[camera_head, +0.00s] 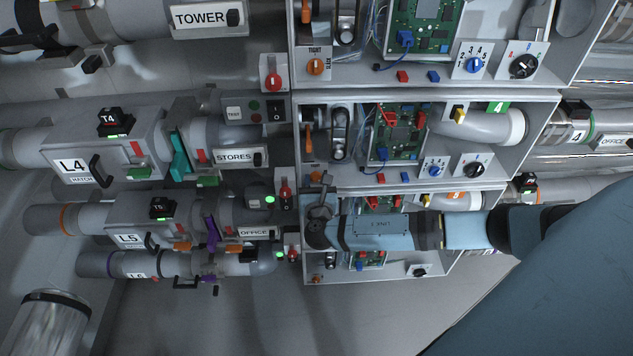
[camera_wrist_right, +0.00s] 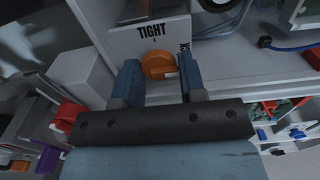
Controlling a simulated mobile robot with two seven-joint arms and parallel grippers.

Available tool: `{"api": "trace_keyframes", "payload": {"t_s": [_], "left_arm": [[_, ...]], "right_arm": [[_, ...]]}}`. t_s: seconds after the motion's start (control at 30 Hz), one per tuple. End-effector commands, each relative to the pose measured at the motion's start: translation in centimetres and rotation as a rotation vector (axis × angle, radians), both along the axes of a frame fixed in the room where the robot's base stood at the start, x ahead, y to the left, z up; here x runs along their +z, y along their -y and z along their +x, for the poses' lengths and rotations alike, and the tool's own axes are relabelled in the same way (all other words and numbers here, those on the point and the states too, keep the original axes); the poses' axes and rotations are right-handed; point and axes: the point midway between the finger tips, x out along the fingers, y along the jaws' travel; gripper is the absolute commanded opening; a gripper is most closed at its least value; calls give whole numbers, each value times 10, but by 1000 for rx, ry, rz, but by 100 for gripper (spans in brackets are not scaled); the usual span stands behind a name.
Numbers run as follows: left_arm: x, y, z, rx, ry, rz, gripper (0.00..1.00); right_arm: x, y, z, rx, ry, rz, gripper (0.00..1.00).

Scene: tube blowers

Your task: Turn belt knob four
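An orange belt knob (camera_wrist_right: 158,65) sits on a grey panel under a "TIGHT" label in the right wrist view. My right gripper (camera_wrist_right: 161,72) has its two blue fingers spread, one on each side of this knob. The fingertips are close to the knob's sides; I cannot tell whether they touch. In the head view my right gripper (camera_head: 321,184) is at the lower left of the unit with the green "4" tag (camera_head: 497,107). The knob there is largely hidden by the gripper. My left gripper is not in view.
Other blower units stack above and below, with circuit boards (camera_head: 400,130), dials (camera_head: 473,166) and wires. A red switch (camera_head: 285,190) stands just left of my gripper. My right arm covers part of the unit below. Pipes run along the left.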

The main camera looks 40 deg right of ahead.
Motion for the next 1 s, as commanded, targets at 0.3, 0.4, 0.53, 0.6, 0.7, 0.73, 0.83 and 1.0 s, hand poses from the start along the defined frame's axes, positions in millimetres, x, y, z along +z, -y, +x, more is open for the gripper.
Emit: {"api": "trace_keyframes", "payload": {"t_s": [0.3, 0.4, 0.53, 0.6, 0.7, 0.73, 0.83, 1.0], "left_arm": [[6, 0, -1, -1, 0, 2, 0], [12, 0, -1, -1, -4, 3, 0], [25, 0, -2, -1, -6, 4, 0], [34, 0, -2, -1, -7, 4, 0], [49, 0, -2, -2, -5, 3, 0], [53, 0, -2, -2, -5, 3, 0], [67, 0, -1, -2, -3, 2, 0], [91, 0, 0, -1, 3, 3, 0]], "right_arm": [[2, 0, 0, -1, -18, -27, 14], [3, 0, 0, -1, -40, -61, 14], [5, 0, -1, 0, -83, -132, 14], [6, -1, -1, -1, -112, -177, 14], [6, -1, -1, 0, -159, -254, 14], [7, -1, -1, 0, -174, -278, 14], [7, -1, -1, 0, -224, -359, 14], [6, -1, -1, 0, -309, -498, 14]]}}
